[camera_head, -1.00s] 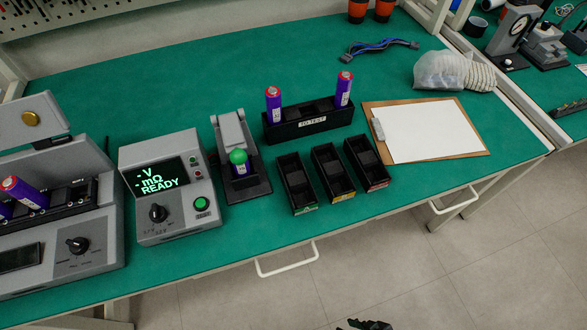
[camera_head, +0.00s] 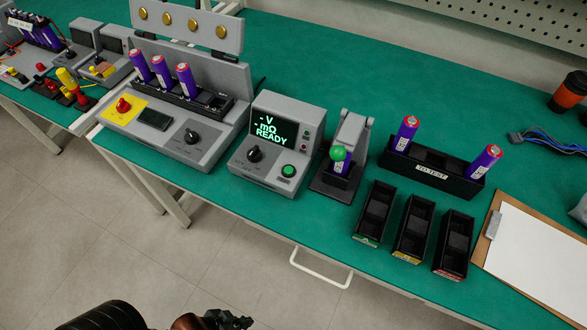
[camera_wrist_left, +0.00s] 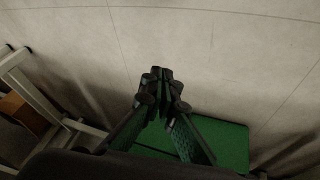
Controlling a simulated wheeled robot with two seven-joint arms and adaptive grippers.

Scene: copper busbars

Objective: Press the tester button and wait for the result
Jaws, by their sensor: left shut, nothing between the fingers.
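The tester (camera_head: 262,180) is a grey box on the green bench. Its screen (camera_head: 272,133) shows "-V", "-mΩ" and "READY" in green. The round green button (camera_head: 289,171) is low on its front, right of a black knob (camera_head: 254,154). Beside the tester, a purple cell (camera_head: 342,170) sits in a clamp fixture (camera_head: 352,133) under a green ball handle (camera_head: 337,153). My left gripper (camera_head: 236,320) is at the bottom edge, over the floor, well below and apart from the button. In the left wrist view its fingers (camera_wrist_left: 161,75) are shut and empty. My right gripper is out of view.
The "TO TEST" rack (camera_head: 432,172) holds two purple cells. Three black bins (camera_head: 413,229) stand in front of it. A charger-like grey unit (camera_head: 190,149) with several cells is left of the tester. A clipboard (camera_head: 540,255) lies right. A white drawer handle (camera_head: 320,268) projects below the bench edge.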

